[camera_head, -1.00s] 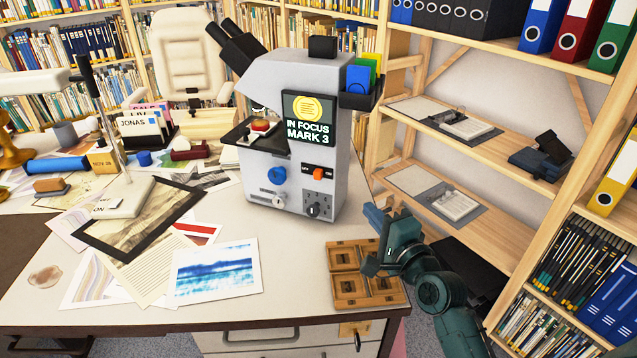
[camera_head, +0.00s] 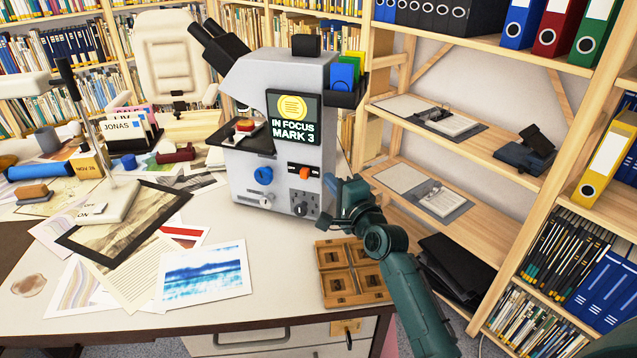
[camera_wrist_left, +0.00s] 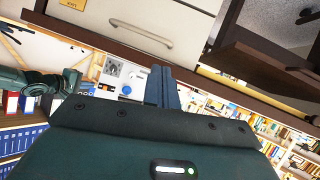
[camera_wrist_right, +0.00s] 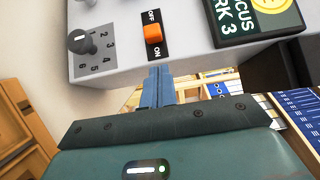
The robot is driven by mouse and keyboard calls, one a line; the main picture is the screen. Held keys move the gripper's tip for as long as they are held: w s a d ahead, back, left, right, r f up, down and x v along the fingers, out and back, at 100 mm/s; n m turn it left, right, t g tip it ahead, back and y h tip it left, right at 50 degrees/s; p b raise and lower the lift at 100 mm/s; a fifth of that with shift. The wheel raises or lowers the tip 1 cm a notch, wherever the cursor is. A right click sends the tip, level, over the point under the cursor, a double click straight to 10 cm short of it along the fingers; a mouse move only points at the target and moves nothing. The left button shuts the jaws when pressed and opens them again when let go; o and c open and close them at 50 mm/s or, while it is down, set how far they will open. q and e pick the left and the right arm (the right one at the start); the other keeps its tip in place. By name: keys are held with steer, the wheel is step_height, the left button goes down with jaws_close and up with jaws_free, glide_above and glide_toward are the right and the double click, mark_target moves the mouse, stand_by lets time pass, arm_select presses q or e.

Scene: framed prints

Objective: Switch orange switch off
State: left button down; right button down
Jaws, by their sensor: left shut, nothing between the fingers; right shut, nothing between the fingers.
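The orange switch (camera_head: 304,172) is on the front of the grey microscope (camera_head: 280,105), between OFF and ON labels. It also shows in the right wrist view (camera_wrist_right: 153,33), with OFF above it and ON below; which side is pressed in is hard to tell. My right gripper (camera_head: 331,183) is just right of the switch in the head view. In the right wrist view its shut, empty fingers (camera_wrist_right: 158,70) point at the panel near the ON label, and contact cannot be told.
A numbered black knob (camera_wrist_right: 82,41) and a blue knob (camera_head: 263,176) are on the same housing. Prints (camera_head: 203,275) cover the desk's left half. Wooden shelves (camera_head: 470,150) stand at the right.

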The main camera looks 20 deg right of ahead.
mark_target(305, 175)
steer(key=shift+w+a, duration=0.4)
steer(key=shift+a, duration=0.35)
steer(key=shift+w+a, duration=0.4)
steer(key=shift+a, duration=0.3)
steer(key=shift+w+a+p, duration=0.35)
steer(key=shift+w+a, duration=0.25)
steer(key=shift+a, duration=0.25)
